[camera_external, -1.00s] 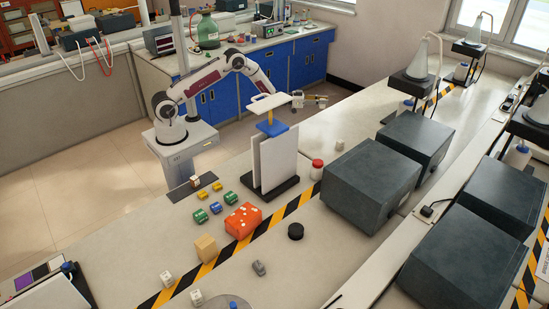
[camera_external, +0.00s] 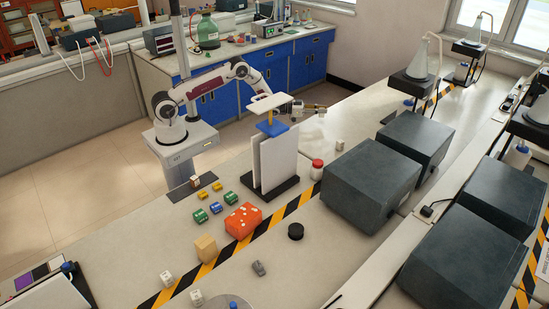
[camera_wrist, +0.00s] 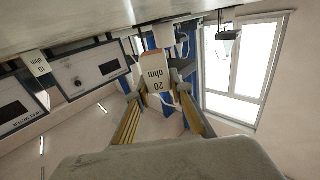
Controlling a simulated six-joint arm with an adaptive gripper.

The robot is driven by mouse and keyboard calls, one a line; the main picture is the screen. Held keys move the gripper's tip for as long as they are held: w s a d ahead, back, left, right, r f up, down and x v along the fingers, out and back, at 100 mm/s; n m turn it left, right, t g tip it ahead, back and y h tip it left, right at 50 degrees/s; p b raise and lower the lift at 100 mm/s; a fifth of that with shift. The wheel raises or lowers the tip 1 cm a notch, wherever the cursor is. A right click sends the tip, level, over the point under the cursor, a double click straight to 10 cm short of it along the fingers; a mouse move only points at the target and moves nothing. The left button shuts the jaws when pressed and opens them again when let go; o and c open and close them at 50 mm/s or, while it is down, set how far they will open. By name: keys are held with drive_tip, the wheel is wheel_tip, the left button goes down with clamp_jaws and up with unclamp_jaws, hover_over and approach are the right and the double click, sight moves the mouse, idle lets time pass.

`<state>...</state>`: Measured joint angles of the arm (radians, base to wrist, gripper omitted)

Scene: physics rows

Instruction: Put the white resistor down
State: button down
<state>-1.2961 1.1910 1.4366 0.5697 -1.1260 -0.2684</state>
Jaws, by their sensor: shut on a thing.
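The white resistor (camera_wrist: 157,72), a pale block marked "20 ohm", shows in the wrist view between the yellow-lined fingers of my gripper (camera_wrist: 158,98). My gripper is shut on it. In the external view, my gripper (camera_external: 314,110) is low at the far side of the bench, behind and right of the white upright panel (camera_external: 276,165). The resistor is too small to make out clearly there. In the wrist view the bench surface (camera_wrist: 70,14) runs along the top, close to the resistor; I cannot tell whether they touch.
Another pale block, marked "10 ohm" (camera_wrist: 38,65), shows at left in the wrist view. A red-capped jar (camera_external: 317,170), a small pale block (camera_external: 340,144) and large dark boxes (camera_external: 373,184) stand right of the panel. The bench surface (camera_external: 345,118) beyond them is clear.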

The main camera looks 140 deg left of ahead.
sight(320, 115)
drive_tip(key=shift+f, duration=0.35)
drive_tip(key=shift+f, duration=1.75)
drive_tip(key=shift+f, duration=0.1)
drive_tip(key=c, duration=1.8)
unclamp_jaws()
drive_tip(key=shift+s, duration=0.1)
drive_tip(key=shift+s+d, duration=0.15)
drive_tip(key=shift+d, duration=0.05)
drive_tip(key=shift+v, duration=5.7)
